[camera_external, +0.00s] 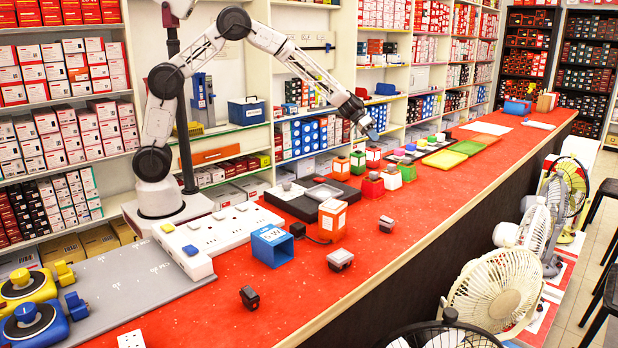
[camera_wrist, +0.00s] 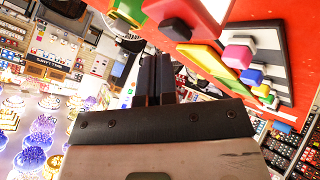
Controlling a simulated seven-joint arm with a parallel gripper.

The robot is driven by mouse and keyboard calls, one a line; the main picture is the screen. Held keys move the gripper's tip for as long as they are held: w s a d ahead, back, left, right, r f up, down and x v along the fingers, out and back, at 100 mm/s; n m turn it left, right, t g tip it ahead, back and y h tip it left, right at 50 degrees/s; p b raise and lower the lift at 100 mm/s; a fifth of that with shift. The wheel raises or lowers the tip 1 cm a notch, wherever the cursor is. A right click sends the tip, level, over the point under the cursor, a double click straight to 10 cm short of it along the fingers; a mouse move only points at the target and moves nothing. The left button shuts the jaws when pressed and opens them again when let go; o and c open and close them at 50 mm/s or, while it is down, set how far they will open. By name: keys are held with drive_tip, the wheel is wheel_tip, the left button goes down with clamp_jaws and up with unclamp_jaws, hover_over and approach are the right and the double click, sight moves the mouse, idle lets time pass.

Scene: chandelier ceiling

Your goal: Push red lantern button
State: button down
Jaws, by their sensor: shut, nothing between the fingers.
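A red lantern-like block (camera_external: 372,188) with a dark cap on top stands on the red counter, near the middle of the external view. A red block (camera_wrist: 196,14) with a dark button-like piece (camera_wrist: 177,29) shows at the top of the wrist view; I cannot tell for sure that it is the same one. My gripper (camera_external: 370,132) is above and behind the group of small coloured blocks, tilted down to the right, apart from them. Its fingers (camera_wrist: 153,62) are together and empty in the wrist view.
A dark tray (camera_external: 293,204) and larger orange box (camera_external: 332,221) lie nearer. The counter's right front is mostly clear.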

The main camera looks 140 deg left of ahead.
drive_tip(key=shift+f, duration=0.7)
idle(1.0)
drive_tip(key=shift+r, duration=0.7)
wheel_tip(320, 180, up, 6)
idle(1.1)
drive_tip(key=shift+w+d, duration=0.1)
idle(0.4)
